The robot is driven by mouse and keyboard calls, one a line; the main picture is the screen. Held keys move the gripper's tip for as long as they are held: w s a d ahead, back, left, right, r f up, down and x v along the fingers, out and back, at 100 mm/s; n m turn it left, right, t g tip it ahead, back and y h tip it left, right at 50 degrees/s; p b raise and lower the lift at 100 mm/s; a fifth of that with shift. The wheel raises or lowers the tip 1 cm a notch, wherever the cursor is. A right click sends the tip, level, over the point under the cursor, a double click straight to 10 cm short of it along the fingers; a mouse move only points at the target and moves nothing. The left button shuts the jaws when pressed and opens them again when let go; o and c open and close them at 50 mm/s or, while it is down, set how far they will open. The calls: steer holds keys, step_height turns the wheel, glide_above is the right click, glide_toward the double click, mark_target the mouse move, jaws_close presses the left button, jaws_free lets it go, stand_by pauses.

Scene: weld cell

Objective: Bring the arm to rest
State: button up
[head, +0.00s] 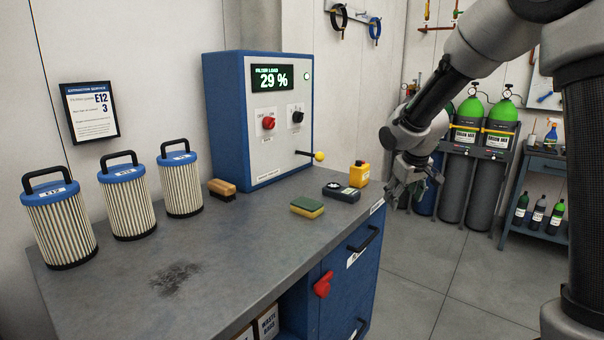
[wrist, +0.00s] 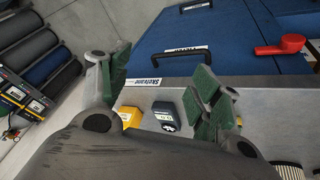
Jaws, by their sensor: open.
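My gripper (head: 408,192) hangs from my arm just past the right end of the grey workbench, pointing down and apart from the things on it. In the wrist view my gripper (wrist: 160,95) is open, its green-padded fingers spread wide with nothing between them that it holds. The bench edge and the blue cabinet front lie beyond the fingers in that view. My arm comes in from the upper right of the head view.
Gas cylinders (head: 465,165) and a shelf (head: 538,165) stand behind. Floor (head: 430,270) is clear.

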steer(key=s+d+r+m, duration=0.1)
steer(key=s+d+r, duration=0.1)
steer(key=s, duration=0.9)
steer(key=s+d+r+m, duration=0.1)
steer(key=s+d+r, duration=0.2)
steer(key=s, duration=0.9)
steer(key=s+d+r+m, duration=0.2)
steer(key=s+d+r, duration=0.1)
steer(key=s, duration=0.8)
steer(key=shift+s+r+g+y, duration=0.25)
steer(key=shift+r+g+y, duration=0.05)
steer(key=shift+r, duration=0.25)
